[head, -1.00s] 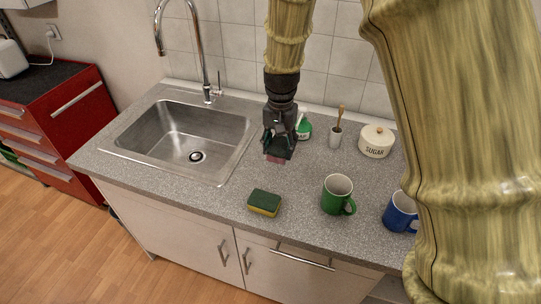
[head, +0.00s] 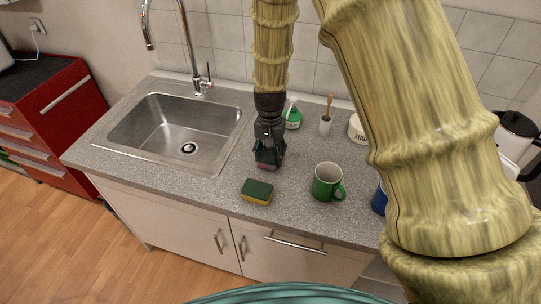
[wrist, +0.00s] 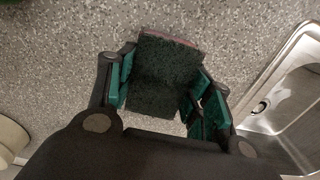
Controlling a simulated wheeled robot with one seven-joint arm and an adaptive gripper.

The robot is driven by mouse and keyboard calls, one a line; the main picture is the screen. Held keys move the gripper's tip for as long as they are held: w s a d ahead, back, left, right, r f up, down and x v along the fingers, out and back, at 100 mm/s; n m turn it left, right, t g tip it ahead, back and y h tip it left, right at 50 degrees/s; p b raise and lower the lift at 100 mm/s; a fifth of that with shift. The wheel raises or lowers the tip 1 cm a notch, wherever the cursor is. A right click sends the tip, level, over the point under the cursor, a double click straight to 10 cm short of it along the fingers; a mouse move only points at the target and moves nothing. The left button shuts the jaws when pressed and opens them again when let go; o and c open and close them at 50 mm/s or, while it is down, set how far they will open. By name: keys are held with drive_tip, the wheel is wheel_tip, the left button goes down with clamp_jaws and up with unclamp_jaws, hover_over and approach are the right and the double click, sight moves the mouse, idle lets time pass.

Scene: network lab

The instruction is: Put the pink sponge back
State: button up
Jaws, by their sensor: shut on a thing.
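My gripper (head: 269,158) is shut on the pink sponge (head: 267,167), just above or at the counter, behind the yellow-green sponge; I cannot tell whether it touches the counter. In the head view only a small pink part shows below the fingers. In the wrist view the sponge (wrist: 165,75) sits between both fingers, with its dark green scouring side toward the camera and a thin pink edge at the far end. A second sponge, yellow with a green top (head: 257,192), lies flat on the counter near the front edge.
The steel sink (head: 175,132) is to the left. A green mug (head: 327,182) stands to the right, with a blue mug (head: 379,199) partly hidden by my arm. A green bottle (head: 293,117), a brush cup (head: 325,126) and a sugar jar (head: 356,128) stand behind.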

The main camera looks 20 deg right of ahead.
sight(270, 153)
drive_tip(key=shift+w+f, duration=0.1)
drive_tip(key=shift+f, duration=0.85)
drive_tip(key=shift+c, duration=0.2)
drive_tip(key=o, duration=0.7)
drive_tip(key=shift+o, duration=0.2)
drive_tip(key=shift+r, duration=0.1)
wheel_tip(270, 153, up, 12)
drive_tip(key=b, duration=0.3)
